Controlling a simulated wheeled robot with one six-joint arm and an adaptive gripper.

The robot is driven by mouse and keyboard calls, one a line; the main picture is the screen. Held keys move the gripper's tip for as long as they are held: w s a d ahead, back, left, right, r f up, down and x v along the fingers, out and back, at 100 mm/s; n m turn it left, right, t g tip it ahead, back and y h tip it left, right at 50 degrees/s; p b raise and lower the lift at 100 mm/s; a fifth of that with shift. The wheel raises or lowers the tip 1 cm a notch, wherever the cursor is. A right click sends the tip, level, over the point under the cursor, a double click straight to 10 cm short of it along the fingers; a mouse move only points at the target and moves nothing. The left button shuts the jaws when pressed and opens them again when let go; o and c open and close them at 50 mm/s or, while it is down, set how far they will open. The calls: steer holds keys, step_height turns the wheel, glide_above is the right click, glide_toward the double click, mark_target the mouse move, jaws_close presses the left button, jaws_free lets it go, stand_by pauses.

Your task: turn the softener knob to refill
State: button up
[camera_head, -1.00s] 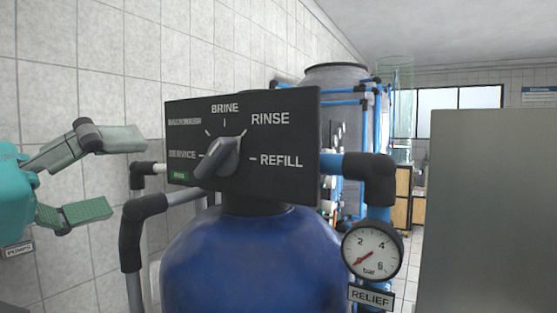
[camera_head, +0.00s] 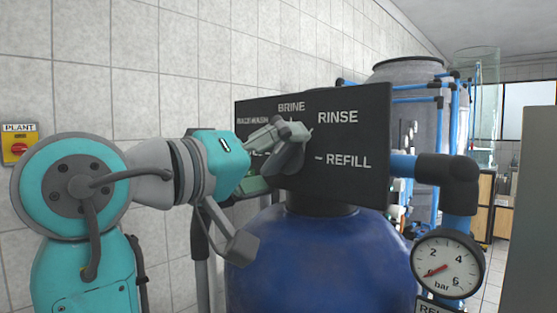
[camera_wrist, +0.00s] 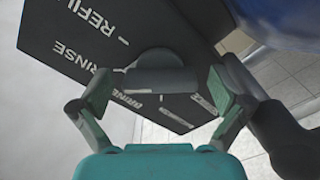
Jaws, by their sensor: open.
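The softener knob (camera_head: 291,158) is a grey lever-shaped knob on a black panel (camera_head: 350,182). In the head view my gripper (camera_head: 274,156) covers its left part and the SERVICE label, so its exact pointing is hard to read. REFILL is printed right of the knob, RINSE upper right and BRINE above. In the wrist view the knob (camera_wrist: 158,76) lies between the two open fingers of my gripper (camera_wrist: 161,91). A gap shows on both sides, with no clear contact.
The panel sits on a blue tank (camera_head: 320,255). A pipe and a pressure gauge (camera_head: 447,267) stand at its right. A yellow box with a red switch (camera_head: 18,147) under a PLANT label is on the tiled wall at left. A larger grey tank (camera_head: 408,75) stands behind.

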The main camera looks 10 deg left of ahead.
steer(key=shift+w+d, duration=0.1)
steer(key=c, duration=1.1)
steer(key=m, duration=0.4)
steer(key=shift+w+f+m, duration=0.1)
steer(key=shift+m, duration=0.2)
steer(key=m, duration=0.4)
steer(key=shift+a, duration=0.2)
steer(key=shift+m, duration=0.3)
